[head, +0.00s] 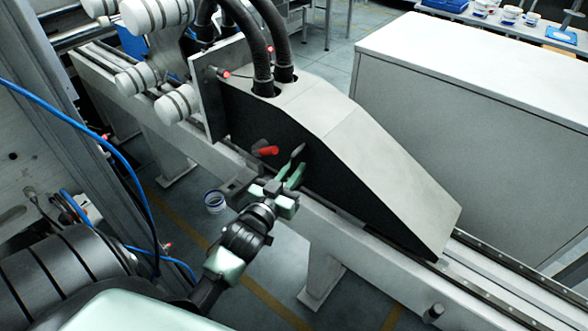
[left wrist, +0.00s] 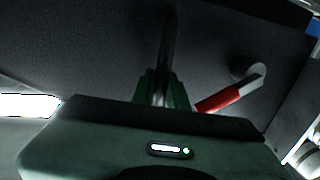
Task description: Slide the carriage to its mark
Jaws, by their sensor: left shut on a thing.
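The carriage (head: 335,105) is a large wedge-shaped housing with a pale top and black side, sitting on a long rail (head: 490,268). My left gripper (head: 293,178) is at its black side, its green fingers shut on a dark upright bar handle (head: 298,151). In the left wrist view the fingers (left wrist: 161,94) close around the same bar (left wrist: 167,45). A red-gripped lever (head: 267,151) is on the carriage just left of the handle; it also shows in the left wrist view (left wrist: 222,98). I cannot make out the mark. My right gripper is out of view.
Rollers (head: 155,15) and an upright plate (head: 208,95) stand at the carriage's left end. Black hoses (head: 262,60) enter its top. A knob (head: 433,312) stands on the beam at lower right. A pale cabinet (head: 480,110) is behind. Bare rail extends to the lower right.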

